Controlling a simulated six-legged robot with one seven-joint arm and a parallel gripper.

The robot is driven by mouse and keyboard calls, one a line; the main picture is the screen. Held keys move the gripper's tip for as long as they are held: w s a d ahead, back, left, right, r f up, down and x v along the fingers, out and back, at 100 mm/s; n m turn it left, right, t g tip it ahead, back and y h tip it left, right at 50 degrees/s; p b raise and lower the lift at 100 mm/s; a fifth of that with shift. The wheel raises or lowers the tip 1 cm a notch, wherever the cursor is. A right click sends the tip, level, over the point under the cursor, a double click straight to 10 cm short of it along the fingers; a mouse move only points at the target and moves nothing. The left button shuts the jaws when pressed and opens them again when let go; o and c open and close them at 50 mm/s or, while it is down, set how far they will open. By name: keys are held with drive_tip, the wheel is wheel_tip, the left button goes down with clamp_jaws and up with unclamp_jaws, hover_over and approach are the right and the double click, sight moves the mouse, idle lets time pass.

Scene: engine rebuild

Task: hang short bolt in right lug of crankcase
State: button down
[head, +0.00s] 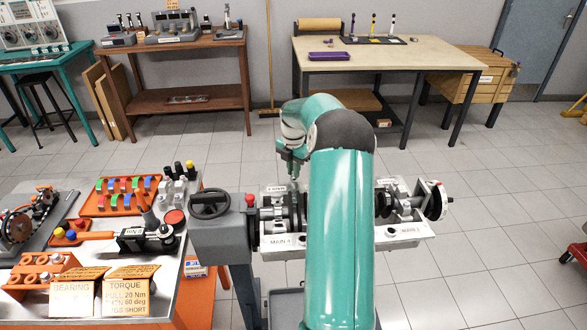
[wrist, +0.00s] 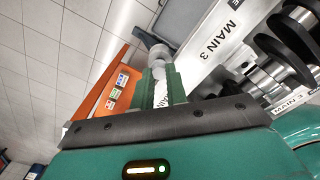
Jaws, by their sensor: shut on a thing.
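The grey crankcase (head: 408,232) is held on a stand, with dark crank parts along it and labels on its front rail. In the wrist view its rail marked MAIN 3 (wrist: 225,45) is at the upper right. My gripper (wrist: 161,84) has green fingers shut on a short silver bolt (wrist: 158,54). In the head view my gripper (head: 293,176) is above the left part of the crankcase; the bolt is too small to tell there. My arm hides the crankcase's middle, and I cannot pick out the right lug.
A stand with a handwheel (head: 210,205) holds the crankcase's left end. A bench (head: 195,270) at left carries an orange tray (head: 92,205), a torque card (head: 127,295) and tools. Tables stand along the back wall. The floor at right is mostly clear.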

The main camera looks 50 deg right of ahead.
drive_tip(key=shift+f, duration=0.7)
idle(0.3)
drive_tip(key=c, duration=1.6)
unclamp_jaws()
drive_tip(key=shift+c, duration=0.2)
drive_tip(key=shift+r, duration=1.05)
drive_tip(key=shift+r, duration=0.35)
drive_tip(key=shift+r, duration=0.1)
drive_tip(key=o, duration=0.6)
drive_tip(key=shift+c, duration=0.2)
